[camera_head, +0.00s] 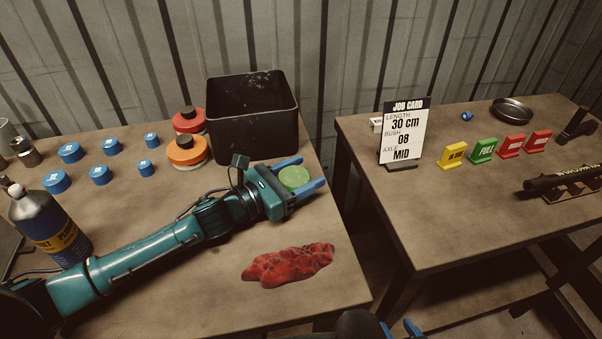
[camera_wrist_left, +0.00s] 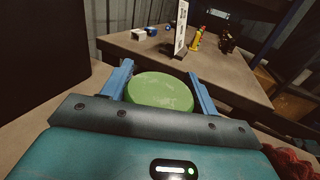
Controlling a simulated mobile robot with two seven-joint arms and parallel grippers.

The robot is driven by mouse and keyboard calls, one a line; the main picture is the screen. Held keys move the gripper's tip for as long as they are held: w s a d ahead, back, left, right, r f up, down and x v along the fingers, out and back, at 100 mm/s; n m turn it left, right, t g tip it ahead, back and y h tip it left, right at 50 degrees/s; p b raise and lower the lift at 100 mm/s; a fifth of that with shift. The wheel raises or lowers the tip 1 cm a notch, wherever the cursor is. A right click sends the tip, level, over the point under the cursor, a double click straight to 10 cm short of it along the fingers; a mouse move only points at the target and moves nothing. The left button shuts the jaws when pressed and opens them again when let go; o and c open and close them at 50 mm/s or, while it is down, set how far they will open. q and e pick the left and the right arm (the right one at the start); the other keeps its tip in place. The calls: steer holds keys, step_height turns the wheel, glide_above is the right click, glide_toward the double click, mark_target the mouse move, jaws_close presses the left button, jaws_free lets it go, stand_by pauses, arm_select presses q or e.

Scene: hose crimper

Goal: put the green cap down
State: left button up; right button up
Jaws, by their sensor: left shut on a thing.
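The green cap (camera_head: 294,177) is a round, flat-topped disc between the blue fingers of my left gripper (camera_head: 311,172). My left gripper is shut on it, near the right edge of the left table (camera_head: 215,265). In the left wrist view the cap (camera_wrist_left: 161,92) sits level between the two fingers, one on each side. Its underside is hidden, so I cannot tell whether it touches the table. My right gripper (camera_head: 401,329) shows only as two blue fingertips at the bottom edge, apart with nothing visible between them.
A black bin (camera_head: 252,135) stands behind the left gripper, with orange (camera_head: 187,151) and red (camera_head: 189,121) round caps beside it. A crumpled red cloth (camera_head: 288,265) lies in front. Several blue pieces and a bottle (camera_head: 50,228) stand left. A gap separates the right table (camera_head: 450,215).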

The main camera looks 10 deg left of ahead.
arm_select(q)
steer(key=o, duration=0.9)
steer(key=shift+f, duration=0.1)
steer(key=shift+o, duration=0.2)
steer(key=b+v, duration=0.1)
steer(key=v, duration=0.9)
steer(key=shift+s+a+b, duration=0.25)
steer(key=shift+s+b, duration=0.05)
steer(key=shift+b, duration=0.05)
steer(key=shift+s+a+r, duration=0.25)
steer(key=shift+s+a, duration=0.15)
steer(key=shift+a, duration=0.05)
